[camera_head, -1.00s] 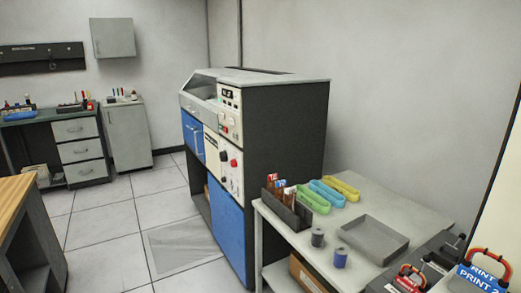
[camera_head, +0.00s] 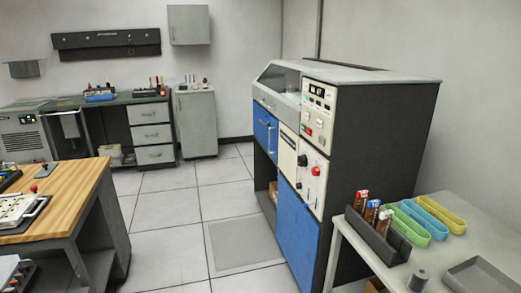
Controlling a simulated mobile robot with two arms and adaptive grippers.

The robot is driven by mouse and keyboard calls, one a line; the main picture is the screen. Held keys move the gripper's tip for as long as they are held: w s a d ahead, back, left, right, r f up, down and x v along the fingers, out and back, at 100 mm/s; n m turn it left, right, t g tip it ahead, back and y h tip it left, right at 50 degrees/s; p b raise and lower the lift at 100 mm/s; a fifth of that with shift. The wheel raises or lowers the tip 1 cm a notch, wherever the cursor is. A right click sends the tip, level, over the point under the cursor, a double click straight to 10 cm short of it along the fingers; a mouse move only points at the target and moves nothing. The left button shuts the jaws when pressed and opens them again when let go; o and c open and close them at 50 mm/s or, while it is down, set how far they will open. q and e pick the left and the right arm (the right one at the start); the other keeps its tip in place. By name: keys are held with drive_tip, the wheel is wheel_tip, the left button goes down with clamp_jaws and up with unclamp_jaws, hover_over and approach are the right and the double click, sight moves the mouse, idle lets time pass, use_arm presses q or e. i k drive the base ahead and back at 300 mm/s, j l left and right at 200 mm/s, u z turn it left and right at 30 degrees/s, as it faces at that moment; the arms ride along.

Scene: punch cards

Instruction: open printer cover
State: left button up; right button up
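A tall dark grey cabinet machine with blue panels stands right of centre; I take it to be the printer (camera_head: 379,143), but no label reads clearly. Its sloped, window-like top cover (camera_head: 281,80) at the upper left front looks shut. A cream control panel (camera_head: 319,108) with a small display and buttons is to the right of the cover. Below it are a red knob and a dark knob on a white panel (camera_head: 313,172). A blue door with a handle (camera_head: 265,128) sits under the cover. Neither of my grippers is in view.
A side table (camera_head: 462,253) at the lower right holds a dark card rack (camera_head: 377,240), coloured trays, a spool and a grey tray. A wooden-topped bench (camera_head: 75,178) stands at the left. Open tiled floor (camera_head: 164,209) lies between the bench and the machine.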

sight(279, 74)
drive_tip(key=i+j+u, duration=0.2)
drive_tip(key=i, duration=0.75)
drive_tip(key=i+j+u, duration=0.25)
drive_tip(key=i, duration=0.75)
drive_tip(key=l, duration=0.05)
